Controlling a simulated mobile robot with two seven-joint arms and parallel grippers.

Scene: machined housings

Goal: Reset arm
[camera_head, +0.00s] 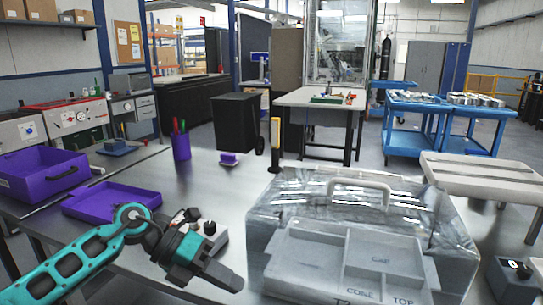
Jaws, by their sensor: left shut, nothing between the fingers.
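My left arm, teal and black, comes in from the lower left. Its gripper (234,283) is shut and empty, with its dark fingers pointing down and right. It hangs in front of the metal table (215,185), left of a clear lidded case and apart from it. My right gripper is not in this view.
The clear case (450,240) has a light handle and covers a grey compartment tray (320,262). A purple tray (112,202), purple bin (45,172) and purple pen cup (181,147) are at left. A small control box (207,236) sits behind my gripper.

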